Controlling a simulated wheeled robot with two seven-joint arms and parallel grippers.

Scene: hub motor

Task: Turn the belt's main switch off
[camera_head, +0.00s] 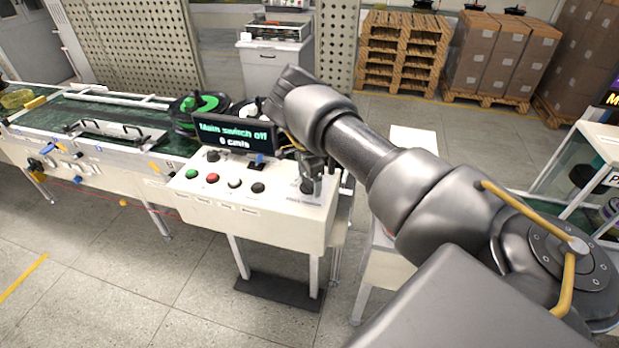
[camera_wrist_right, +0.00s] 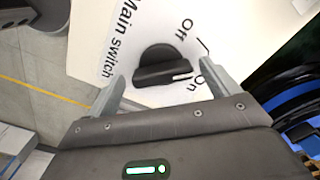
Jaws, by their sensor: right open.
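The main switch is a black rotary knob (camera_wrist_right: 163,68) on a white panel, with "Main switch", "Off" and "On" printed around it. The white mark on the knob points right in the wrist view, on the side of the "On" label. My right gripper (camera_wrist_right: 161,74) is open, with one finger on each side of the knob; I cannot tell whether they touch it. In the head view my right gripper (camera_head: 311,178) is over the right end of the control box (camera_head: 270,225) and mostly hides the knob. The display (camera_head: 235,136) reads "Main switch off" and "0 cm/s". My left gripper is not in view.
Green, red and black buttons (camera_head: 212,178) sit on the box left of my right gripper. The conveyor belt (camera_head: 75,118) runs to the left, with black and green wheel parts (camera_head: 200,108) near the display. Boxes (camera_head: 500,55) on pallets stand far behind.

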